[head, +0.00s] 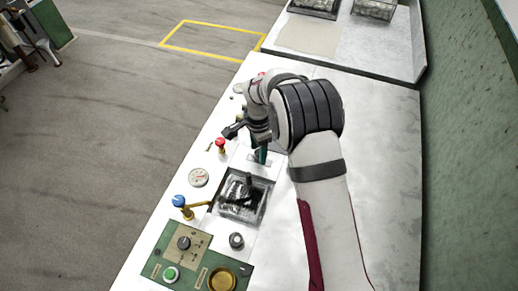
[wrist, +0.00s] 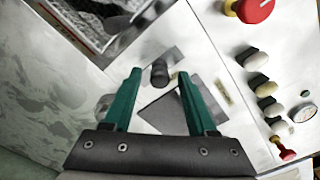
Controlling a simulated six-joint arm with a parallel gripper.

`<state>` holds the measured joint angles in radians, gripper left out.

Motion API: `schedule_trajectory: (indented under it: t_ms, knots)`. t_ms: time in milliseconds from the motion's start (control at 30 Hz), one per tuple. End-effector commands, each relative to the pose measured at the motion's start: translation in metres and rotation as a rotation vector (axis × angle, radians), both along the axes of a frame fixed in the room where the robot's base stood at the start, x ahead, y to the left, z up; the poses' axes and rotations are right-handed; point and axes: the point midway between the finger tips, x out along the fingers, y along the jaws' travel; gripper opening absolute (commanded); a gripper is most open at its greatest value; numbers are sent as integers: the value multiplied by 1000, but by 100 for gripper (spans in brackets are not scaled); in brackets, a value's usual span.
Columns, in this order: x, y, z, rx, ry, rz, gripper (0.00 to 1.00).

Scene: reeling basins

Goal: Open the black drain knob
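A short black knob (wrist: 159,73) stands on a pale plate in the wrist view, between the tips of my gripper's two green fingers and slightly beyond them. My gripper (wrist: 157,78) is open, with a gap on both sides of the knob and no visible contact. In the head view my gripper (head: 262,155) points down over the pale counter, just behind the water-filled basin (head: 224,210). The arm and gripper hide the black knob in the head view, so its turn there cannot be told.
A red knob (head: 220,145), a dial gauge (head: 198,177) and a blue-topped lever (head: 179,201) line the counter's left side. A green control panel (head: 207,265) is at the front. Several rounded pegs (wrist: 257,60) stand to the right in the wrist view. The right counter is clear.

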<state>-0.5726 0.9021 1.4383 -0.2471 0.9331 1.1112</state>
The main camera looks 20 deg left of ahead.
Motion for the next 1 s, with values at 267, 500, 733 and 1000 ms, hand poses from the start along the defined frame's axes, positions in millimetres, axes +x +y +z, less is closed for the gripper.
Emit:
schedule_trajectory:
  t_ms: [267, 500, 733, 1000]
  knots:
    - [0, 0, 3, 0, 0, 0, 57]
    - [1, 0, 60, 4, -5, -1, 57]
    - [0, 0, 129, 3, -3, 0, 57]
    - [0, 0, 158, 0, 0, 0, 57]
